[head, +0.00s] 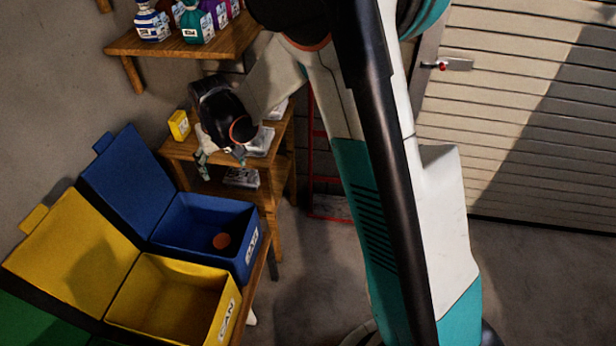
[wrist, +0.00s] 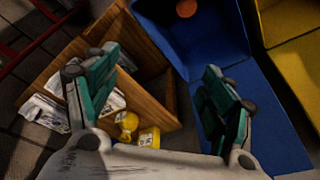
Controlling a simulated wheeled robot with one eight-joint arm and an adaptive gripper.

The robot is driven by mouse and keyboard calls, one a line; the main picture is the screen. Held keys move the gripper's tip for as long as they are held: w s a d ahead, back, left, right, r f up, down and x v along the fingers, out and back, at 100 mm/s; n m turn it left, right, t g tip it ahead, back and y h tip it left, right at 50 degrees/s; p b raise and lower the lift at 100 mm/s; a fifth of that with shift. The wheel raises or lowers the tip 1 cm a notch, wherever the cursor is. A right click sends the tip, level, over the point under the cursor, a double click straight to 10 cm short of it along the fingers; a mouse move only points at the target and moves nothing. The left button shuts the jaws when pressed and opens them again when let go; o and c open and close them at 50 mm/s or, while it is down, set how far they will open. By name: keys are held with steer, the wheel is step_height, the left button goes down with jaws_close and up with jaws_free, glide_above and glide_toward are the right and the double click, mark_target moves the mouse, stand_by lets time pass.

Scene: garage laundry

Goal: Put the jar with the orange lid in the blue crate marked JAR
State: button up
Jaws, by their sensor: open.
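The blue crate (head: 188,246) stands with its lid open and a white label on its front. A round orange lid (head: 222,241), the jar's top by its look, shows inside the blue crate; the jar's body cannot be made out. In the wrist view the orange lid (wrist: 186,8) is at the top edge, inside the blue crate (wrist: 212,48). My gripper (head: 221,160) is over the small wooden stand, behind the blue crate and apart from the jar. In the wrist view my gripper (wrist: 158,82) has its fingers wide apart with nothing between them.
A yellow crate (head: 128,322) marked CAN stands open beside the blue one, with a green one at the picture's lower left. The wooden stand (head: 273,170) holds papers and a yellow container (head: 179,125).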

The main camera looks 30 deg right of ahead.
steer(key=s+d+r+t, duration=0.1)
steer(key=s+d+r, duration=0.2)
steer(key=s+r, duration=0.4)
steer(key=s+d+r+t, duration=0.1)
steer(key=s+d+r, duration=0.3)
steer(key=s+r, duration=0.3)
steer(key=s+d+r+t, duration=0.1)
steer(key=s+d, duration=0.1)
steer(key=s, duration=0.5)
steer(key=s+d+t, duration=0.1)
steer(key=s+d, duration=0.1)
steer(key=s, duration=0.5)
steer(key=shift+s+d+r+m, duration=0.15)
steer(key=shift+s+r+m, duration=0.2)
steer(key=shift+s+m, duration=0.05)
